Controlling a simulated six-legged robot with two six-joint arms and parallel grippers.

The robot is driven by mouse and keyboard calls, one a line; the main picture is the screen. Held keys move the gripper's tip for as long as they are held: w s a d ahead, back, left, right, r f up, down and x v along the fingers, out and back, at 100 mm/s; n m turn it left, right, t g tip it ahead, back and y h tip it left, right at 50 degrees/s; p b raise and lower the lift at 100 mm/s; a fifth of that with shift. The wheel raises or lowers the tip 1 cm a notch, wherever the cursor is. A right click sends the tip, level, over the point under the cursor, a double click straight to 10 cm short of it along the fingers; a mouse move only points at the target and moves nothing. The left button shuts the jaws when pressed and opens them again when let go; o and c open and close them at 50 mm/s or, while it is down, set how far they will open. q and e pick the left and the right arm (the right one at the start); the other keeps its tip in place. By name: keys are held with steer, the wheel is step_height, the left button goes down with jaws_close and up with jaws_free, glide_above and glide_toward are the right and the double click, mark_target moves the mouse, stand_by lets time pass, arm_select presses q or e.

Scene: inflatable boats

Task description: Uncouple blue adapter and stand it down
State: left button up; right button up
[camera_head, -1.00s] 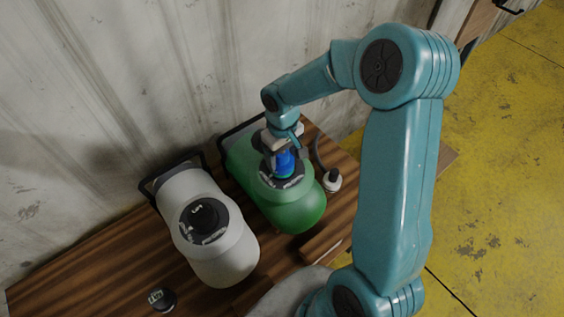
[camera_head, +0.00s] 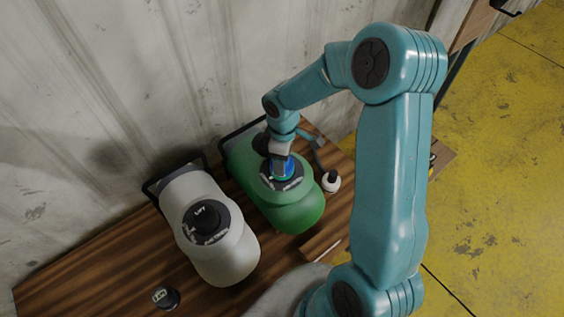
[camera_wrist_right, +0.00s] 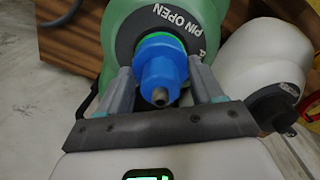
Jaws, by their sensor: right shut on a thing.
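The blue adapter (camera_head: 286,170) stands upright on the black-collared top of the green tank (camera_head: 300,212). In the right wrist view the adapter (camera_wrist_right: 163,72) shows end-on, with a bright green ring behind it and a collar reading "PIN OPEN" around it. My right gripper (camera_head: 279,165) has come down over the adapter from above. Its two fingers (camera_wrist_right: 165,88) lie on either side of the adapter and are shut on it. The adapter's base, where it meets the collar, is partly hidden by the gripper. My left gripper is not in view.
A white tank (camera_head: 232,262) with a black cap (camera_head: 206,220) stands left of the green one. A loose dark cap (camera_head: 166,299) lies at the front left of the wooden bench (camera_head: 110,262). A small white bottle (camera_head: 331,183) stands right of the green tank. A wall closes off the back.

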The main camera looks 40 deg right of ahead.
steer(key=shift+f+n, duration=0.2)
steer(key=shift+n, duration=0.2)
steer(key=shift+r+n+p, duration=0.15)
steer(key=shift+n+p, duration=0.25)
steer(key=shift+n, duration=0.1)
steer(key=shift+n+p, duration=0.4)
steer(key=shift+n, duration=0.8)
steer(key=shift+f+n, duration=0.2)
steer(key=shift+n, duration=0.1)
steer(key=shift+w+d+r+p, duration=0.15)
steer(key=shift+d+r+p, duration=0.05)
steer(key=shift+r+p, duration=0.25)
steer(key=shift+r, duration=0.35)
